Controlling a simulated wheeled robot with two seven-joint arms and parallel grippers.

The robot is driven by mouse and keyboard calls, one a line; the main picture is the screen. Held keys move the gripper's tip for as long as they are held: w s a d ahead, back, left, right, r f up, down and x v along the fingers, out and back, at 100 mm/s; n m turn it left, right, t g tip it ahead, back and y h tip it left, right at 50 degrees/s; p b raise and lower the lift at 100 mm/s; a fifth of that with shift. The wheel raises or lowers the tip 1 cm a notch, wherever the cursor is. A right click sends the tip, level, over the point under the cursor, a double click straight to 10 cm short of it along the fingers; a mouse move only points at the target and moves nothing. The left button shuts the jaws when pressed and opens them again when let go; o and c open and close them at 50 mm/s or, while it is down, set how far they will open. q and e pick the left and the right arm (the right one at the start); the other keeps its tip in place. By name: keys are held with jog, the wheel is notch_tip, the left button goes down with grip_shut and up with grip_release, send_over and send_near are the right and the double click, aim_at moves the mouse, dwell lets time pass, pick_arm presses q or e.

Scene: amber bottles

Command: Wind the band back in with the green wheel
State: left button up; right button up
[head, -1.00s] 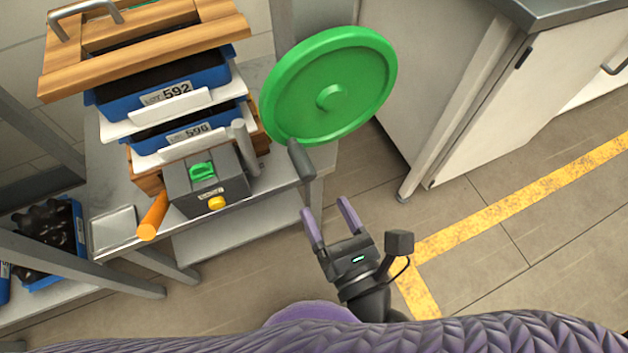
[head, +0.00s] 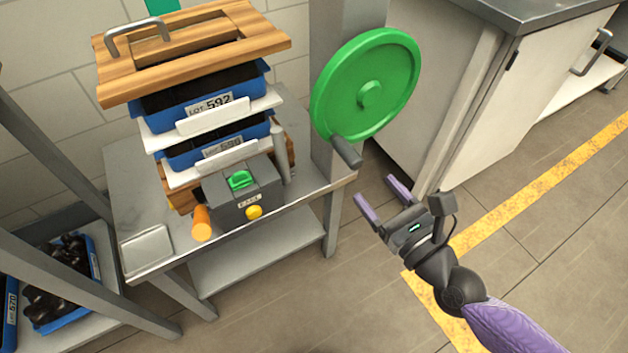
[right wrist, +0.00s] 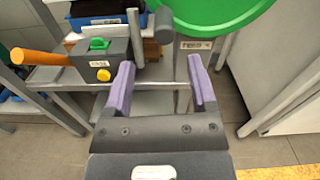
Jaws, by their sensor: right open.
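The green wheel (head: 366,84) is upright on a grey post, right of the stacked trays. Its dark grey crank handle (head: 346,151) sticks out toward me from the lower rim. In the right wrist view, part of the wheel (right wrist: 215,14) and the handle (right wrist: 164,24) show at the top. My right gripper (head: 382,197) is open and empty, below and to the right of the handle and apart from it. Its purple fingers also show in the right wrist view (right wrist: 160,88). I cannot make out the band. My left gripper is not in view.
A dark grey box (head: 240,204) with a green switch and yellow button sits on the metal table (head: 270,229), with an orange handle (head: 202,223) beside it. Blue trays under a wooden frame (head: 190,55) stand behind. A white cabinet (head: 500,110) stands right; open floor lies in front.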

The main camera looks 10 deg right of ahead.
aim_at(347, 152)
jog(key=x, duration=1)
jog(key=shift+w+d, duration=0.1)
jog(key=shift+d, duration=0.15)
grip_shut()
dwell(0.9)
